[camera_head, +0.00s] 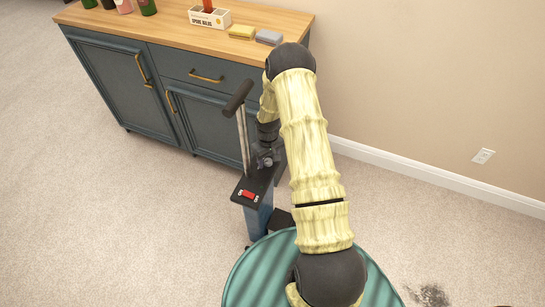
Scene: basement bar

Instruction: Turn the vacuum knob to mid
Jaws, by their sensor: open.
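The vacuum (258,217) stands upright on the carpet in front of the cabinet. It has a blue-grey body, a dark top panel, a thin metal pole and a dark handle (238,97). On the near end of the top panel is a small red control (248,194) with white markings at its sides. It looks like the knob, but its setting is too small to read. My gripper (264,163) is open and points down over the far part of the top panel, beyond the red control and right of the pole. I cannot tell whether it touches the panel.
A blue cabinet (120,85) with a wooden top stands behind. On it are bottles (147,6), a white box (209,17), a yellow sponge (242,32) and a grey-blue one (269,37). A wall runs along the right. Carpet at left is clear; a dark stain (432,295) lies lower right.

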